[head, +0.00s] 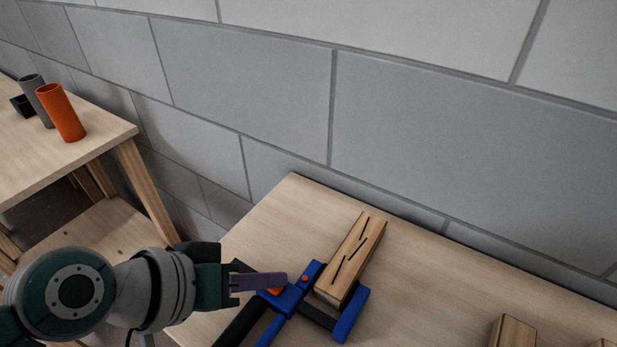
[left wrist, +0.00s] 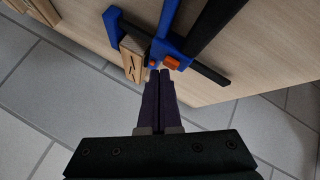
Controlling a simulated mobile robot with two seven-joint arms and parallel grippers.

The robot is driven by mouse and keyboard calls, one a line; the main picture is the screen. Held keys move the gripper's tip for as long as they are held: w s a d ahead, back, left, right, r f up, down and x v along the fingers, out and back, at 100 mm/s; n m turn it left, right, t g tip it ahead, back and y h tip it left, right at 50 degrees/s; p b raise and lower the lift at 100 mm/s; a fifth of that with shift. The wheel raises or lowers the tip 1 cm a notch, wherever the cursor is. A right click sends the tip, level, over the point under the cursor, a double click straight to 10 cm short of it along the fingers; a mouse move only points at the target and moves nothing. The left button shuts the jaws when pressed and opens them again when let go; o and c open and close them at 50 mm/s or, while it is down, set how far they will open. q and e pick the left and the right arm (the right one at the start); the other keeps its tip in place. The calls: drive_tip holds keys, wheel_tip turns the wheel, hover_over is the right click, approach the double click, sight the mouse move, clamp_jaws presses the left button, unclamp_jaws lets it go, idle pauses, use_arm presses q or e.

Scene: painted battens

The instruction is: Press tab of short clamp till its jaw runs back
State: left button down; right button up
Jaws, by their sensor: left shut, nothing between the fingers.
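A blue clamp (head: 349,314) with a black bar and black handle lies on the near table, its jaws on either side of a wooden batten (head: 352,257) with dark slots. Its orange tab (head: 274,291) shows just under my left fingertips. In the left wrist view the clamp (left wrist: 170,46) and its orange tab (left wrist: 172,62) lie just beyond the fingertips. My left gripper (head: 286,280) is shut and empty, its purple fingers together; it also shows in the left wrist view (left wrist: 159,74). I cannot tell whether the fingertips touch the tab. My right gripper is not in view.
More wooden pieces (head: 512,331) stand at the table's right front. A grey block wall (head: 450,130) runs behind the table (head: 420,270). Another table (head: 100,130) at the left holds an orange cylinder (head: 62,113) and a grey one (head: 32,90).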

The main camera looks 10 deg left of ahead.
sight(269, 296)
use_arm(q)
drive_tip(key=shift+f+b, duration=0.4)
drive_tip(key=shift+f, duration=0.05)
idle(0.6)
drive_tip(key=shift+r, duration=0.1)
drive_tip(key=shift+r+p, duration=0.8)
drive_tip(key=shift+p, duration=0.2)
drive_tip(key=shift+r, duration=0.1)
wheel_tip(269, 296, up, 5)
drive_tip(key=p, duration=0.5)
idle(0.6)
